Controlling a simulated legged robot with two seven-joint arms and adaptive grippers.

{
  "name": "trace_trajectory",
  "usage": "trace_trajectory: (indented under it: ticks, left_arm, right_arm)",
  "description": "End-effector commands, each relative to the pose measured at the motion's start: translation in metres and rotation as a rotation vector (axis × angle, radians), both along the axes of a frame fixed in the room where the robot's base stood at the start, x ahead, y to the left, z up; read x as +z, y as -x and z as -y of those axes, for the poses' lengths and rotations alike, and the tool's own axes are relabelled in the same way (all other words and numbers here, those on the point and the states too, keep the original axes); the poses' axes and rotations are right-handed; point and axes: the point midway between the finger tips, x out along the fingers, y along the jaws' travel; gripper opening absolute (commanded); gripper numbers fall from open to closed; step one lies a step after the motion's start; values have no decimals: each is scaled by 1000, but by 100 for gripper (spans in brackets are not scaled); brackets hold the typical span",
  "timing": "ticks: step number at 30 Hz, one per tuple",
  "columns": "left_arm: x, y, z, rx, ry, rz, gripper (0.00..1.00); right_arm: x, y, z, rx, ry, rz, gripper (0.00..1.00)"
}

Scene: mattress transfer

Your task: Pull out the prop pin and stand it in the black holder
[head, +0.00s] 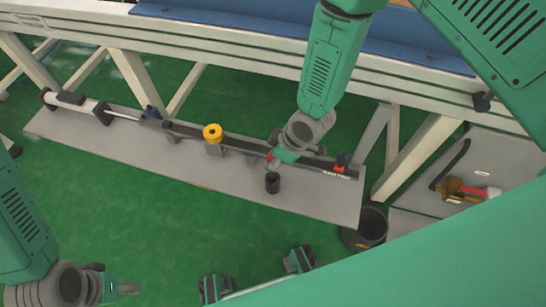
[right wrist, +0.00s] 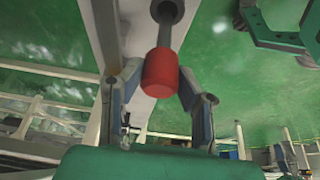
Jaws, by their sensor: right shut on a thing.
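The prop pin has a red head (right wrist: 161,75) and a grey shaft. In the right wrist view my right gripper (right wrist: 160,70) has its fingers on both sides of the red head and is shut on it. The shaft runs to the dark mouth of the black holder (right wrist: 168,10); how deep it sits is unclear. In the head view my right gripper (head: 273,160) is right above the black holder (head: 272,184), a short upright cylinder on the grey board, and mostly hides the pin. My left gripper (head: 127,289) is low at the left, away from the board; its fingers are too small to read.
The grey board (head: 180,163) carries a long strut (head: 120,115), a yellow knob (head: 212,132) and a red-orange part (head: 341,161). A white frame (head: 225,57) with a blue mattress runs behind. A dark bucket (head: 371,226) stands at the board's right end.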

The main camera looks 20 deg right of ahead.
Motion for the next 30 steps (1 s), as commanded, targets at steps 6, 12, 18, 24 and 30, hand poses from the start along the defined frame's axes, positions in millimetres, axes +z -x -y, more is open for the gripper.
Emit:
trace_trajectory:
  ticks: [6, 12, 18, 24, 30]
  left_arm:
    - [3, 0, 0, 0, 0, 0, 40]
    - [3, 0, 0, 0, 0, 0, 40]
    - [2, 0, 0, 0, 0, 0, 40]
    - [-1, 0, 0, 0, 0, 0, 40]
    - [-4, 0, 0, 0, 0, 0, 40]
  right_arm:
    - [1, 0, 0, 0, 0, 0, 0]
    - [0, 0, 0, 0, 0, 0, 0]
    - [-1, 0, 0, 0, 0, 0, 0]
    - [-5, 0, 0, 0, 0, 0, 0]
    - [-11, 0, 0, 0, 0, 0, 0]
